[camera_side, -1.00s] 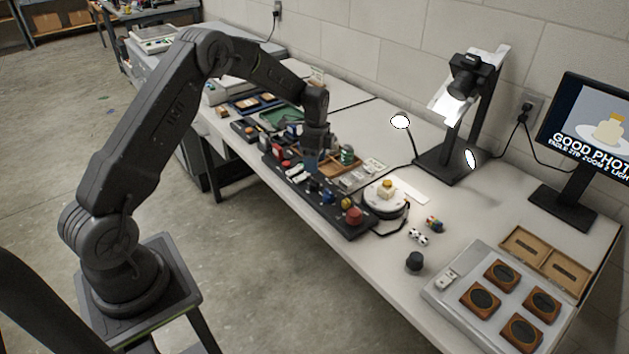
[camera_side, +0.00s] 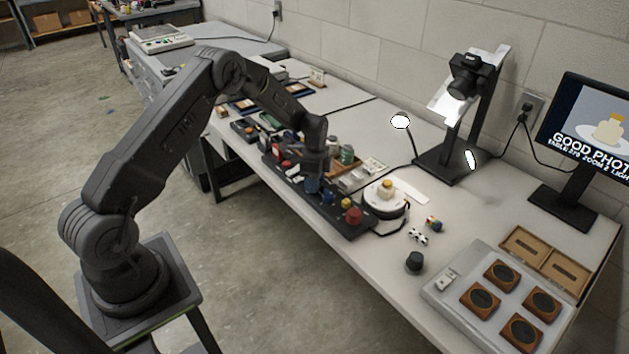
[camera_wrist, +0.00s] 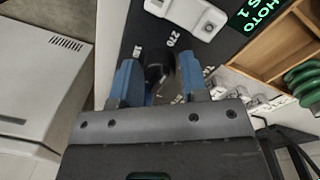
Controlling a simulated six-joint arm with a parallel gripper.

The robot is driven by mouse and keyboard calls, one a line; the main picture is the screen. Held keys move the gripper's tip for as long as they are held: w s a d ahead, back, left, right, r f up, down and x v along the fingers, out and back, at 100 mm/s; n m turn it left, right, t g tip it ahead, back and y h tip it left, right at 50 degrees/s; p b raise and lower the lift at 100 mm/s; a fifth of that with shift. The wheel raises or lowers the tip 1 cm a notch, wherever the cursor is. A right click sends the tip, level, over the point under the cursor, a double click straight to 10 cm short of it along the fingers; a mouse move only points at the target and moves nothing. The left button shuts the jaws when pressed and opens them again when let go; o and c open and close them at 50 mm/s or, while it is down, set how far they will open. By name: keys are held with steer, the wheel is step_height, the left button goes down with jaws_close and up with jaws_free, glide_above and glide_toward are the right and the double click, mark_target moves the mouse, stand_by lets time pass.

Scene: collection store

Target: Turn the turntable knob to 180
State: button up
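The black turntable knob (camera_wrist: 157,68) shows in the wrist view on a dark panel, with white numbers around it. One reads 270, and another at its upper left is partly covered. The blue fingers of my gripper (camera_wrist: 158,80) stand on either side of the knob, apart, with narrow gaps visible; I cannot tell whether they touch it lower down. The knob's pointer direction is not clear. In the side view my gripper (camera_side: 313,180) is low over the control panel (camera_side: 345,228) and hides the knob. The white turntable (camera_side: 386,208) carries a small yellow-topped object (camera_side: 387,187).
A red button (camera_side: 353,216) and a yellow control (camera_side: 346,202) sit on the panel near my gripper. A wooden tray (camera_wrist: 262,45) with a green coil (camera_wrist: 303,80) lies beside the panel. A camera stand (camera_side: 450,165) and monitor (camera_side: 590,125) stand farther right.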

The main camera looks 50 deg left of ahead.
steer(key=c, duration=0.6)
steer(key=shift+n, duration=0.3)
steer(key=n, duration=0.3)
steer(key=shift+n, duration=0.3)
steer(key=n, duration=0.4)
steer(key=shift+n+t, duration=0.3)
steer(key=n, duration=0.8)
steer(key=shift+s+n, duration=0.1)
steer(key=shift+n, duration=0.5)
